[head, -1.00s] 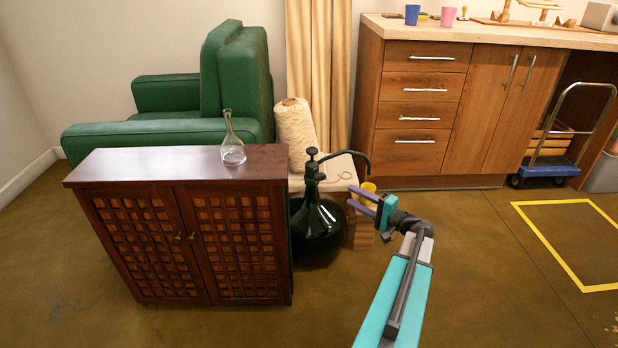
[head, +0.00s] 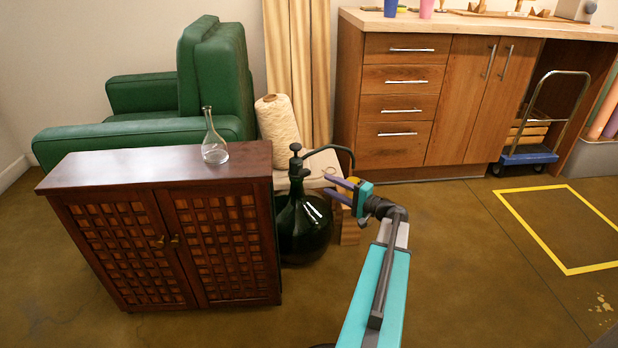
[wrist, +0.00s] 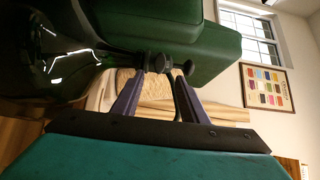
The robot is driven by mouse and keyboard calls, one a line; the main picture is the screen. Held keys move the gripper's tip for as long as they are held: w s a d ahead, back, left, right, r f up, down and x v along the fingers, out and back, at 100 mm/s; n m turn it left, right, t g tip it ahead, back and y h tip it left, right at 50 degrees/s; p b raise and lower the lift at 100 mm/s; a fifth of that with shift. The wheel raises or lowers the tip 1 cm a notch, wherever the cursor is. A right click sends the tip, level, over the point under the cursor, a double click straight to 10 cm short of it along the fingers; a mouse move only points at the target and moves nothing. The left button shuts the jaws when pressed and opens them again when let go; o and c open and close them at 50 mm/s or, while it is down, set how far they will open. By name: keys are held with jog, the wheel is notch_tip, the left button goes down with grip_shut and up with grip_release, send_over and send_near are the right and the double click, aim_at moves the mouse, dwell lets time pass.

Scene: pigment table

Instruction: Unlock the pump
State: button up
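The pump (head: 296,165) is black, with a knob on top and a thin curved spout reaching right. It stands upright in a round dark green glass bottle (head: 305,232) beside the cabinet. My gripper (head: 331,186) is open and empty, just right of the pump's neck in the head view, its purple fingers pointing left. In the wrist view the fingers (wrist: 159,75) are apart, with black knobbed parts of the pump (wrist: 156,62) beyond their tips. The bottle shows there at the left, lying sideways in the picture. I cannot tell whether the fingertips touch the pump.
A dark wooden cabinet (head: 170,170) with a glass flask (head: 214,145) on top stands close at left. Behind are a yarn cone (head: 277,122) and a green armchair (head: 150,130). A wooden counter (head: 420,105) stands behind right.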

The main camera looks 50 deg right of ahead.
aim_at(307, 174)
jog(key=w+b, duration=0.1)
jog(key=w, duration=0.2)
jog(key=w+b, duration=0.1)
jog(key=w, duration=0.3)
jog(key=w+b, duration=0.1)
jog(key=w, duration=0.2)
jog(key=shift+w+a, duration=0.25)
jog(key=shift+a, duration=0.15)
grip_shut()
jog(key=shift+d, duration=0.25)
jog(key=shift+a, duration=0.15)
